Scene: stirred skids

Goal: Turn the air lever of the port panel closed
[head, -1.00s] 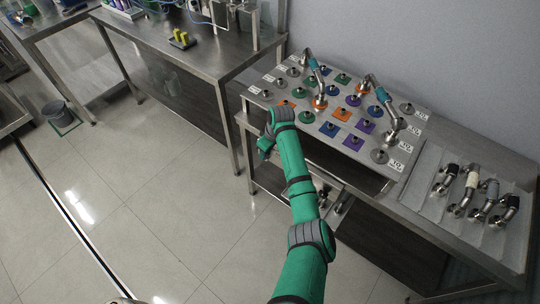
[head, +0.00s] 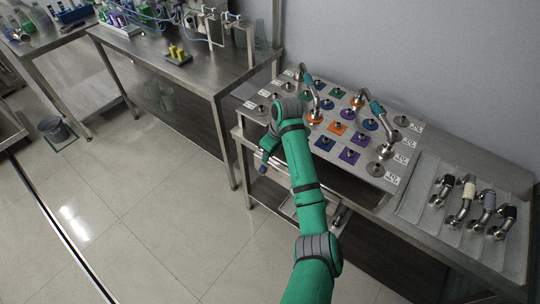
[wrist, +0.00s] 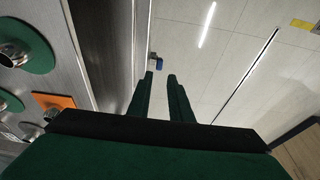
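The port panel (head: 390,150) is a steel board with coloured plates, round ports and two pipe bends. My gripper (wrist: 160,76) is open and empty, its two green fingers apart, pointing down beside the panel's front edge. My arm hides part of the panel.
Several pipe bends (head: 465,200) lie on a tray at the right. A steel bench (head: 205,65) with glassware stands at the back left. A grey bucket (head: 54,130) is on the floor at the far left. The floor (head: 150,190) in front is clear.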

